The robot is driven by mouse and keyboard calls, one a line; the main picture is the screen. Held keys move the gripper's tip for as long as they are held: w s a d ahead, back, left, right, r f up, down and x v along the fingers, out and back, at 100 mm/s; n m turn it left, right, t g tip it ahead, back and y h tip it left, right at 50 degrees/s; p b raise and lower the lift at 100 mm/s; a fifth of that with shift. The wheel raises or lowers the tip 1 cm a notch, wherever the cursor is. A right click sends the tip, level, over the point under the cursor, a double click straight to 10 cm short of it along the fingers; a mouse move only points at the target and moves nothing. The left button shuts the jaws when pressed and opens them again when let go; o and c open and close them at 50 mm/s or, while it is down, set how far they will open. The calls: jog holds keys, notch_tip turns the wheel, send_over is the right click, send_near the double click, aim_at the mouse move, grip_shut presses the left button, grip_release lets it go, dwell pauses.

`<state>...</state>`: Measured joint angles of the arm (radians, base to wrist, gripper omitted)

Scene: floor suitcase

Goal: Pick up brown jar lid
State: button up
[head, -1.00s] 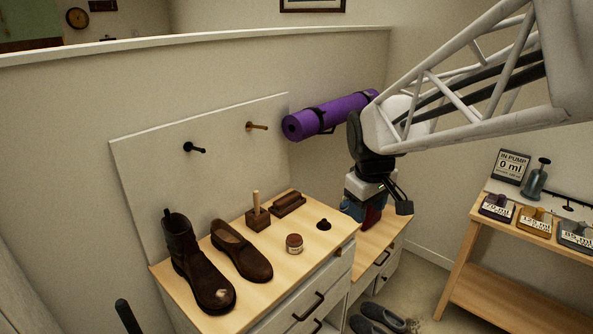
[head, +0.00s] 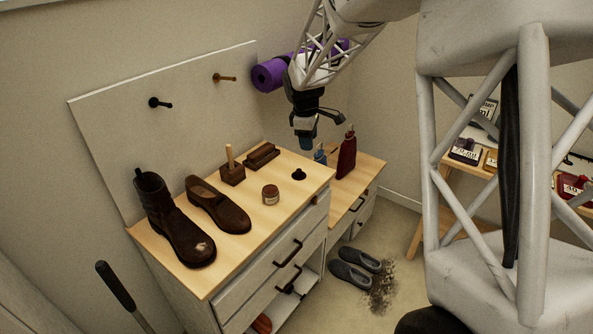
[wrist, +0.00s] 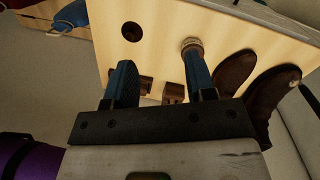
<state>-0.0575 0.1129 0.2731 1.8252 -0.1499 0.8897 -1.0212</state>
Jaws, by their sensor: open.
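The brown jar lid (head: 270,188) sits on a small jar with a pale label (head: 270,198), which stands upright on the wooden dresser top. In the wrist view the lid (wrist: 191,44) shows beyond the tip of the right-hand blue finger, close to it in the picture. My gripper (head: 306,143) is open and empty, above the back right of the dresser and apart from the jar. In the wrist view my gripper's two blue fingers (wrist: 157,66) are spread, with bare wood between their tips.
A boot (head: 174,222) and shoe (head: 218,207) stand left of the jar. A peg block (head: 232,172), a brush-like block (head: 262,156) and a small black piece (head: 299,174) are nearby. A red bottle (head: 347,155) stands on the lower cabinet.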

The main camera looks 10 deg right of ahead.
aim_at(299, 169)
jog(key=w+a+f+n, duration=0.2)
jog(key=w+f+n, duration=0.2)
jog(key=w+f, duration=0.8)
jog(key=shift+w+f+n+g+h, duration=0.2)
jog(key=shift+f+n+g+h, duration=0.1)
jog(key=shift+f, duration=0.1)
jog(key=shift+d+f, duration=0.2)
jog(key=shift+f, duration=1.1)
jog(key=shift+w+d+f, duration=0.1)
jog(key=shift+d+f, duration=0.1)
jog(key=shift+f, duration=1.1)
jog(key=shift+d+f, duration=0.15)
jog(key=shift+f, duration=1.1)
grip_shut()
jog(key=shift+r, duration=0.2)
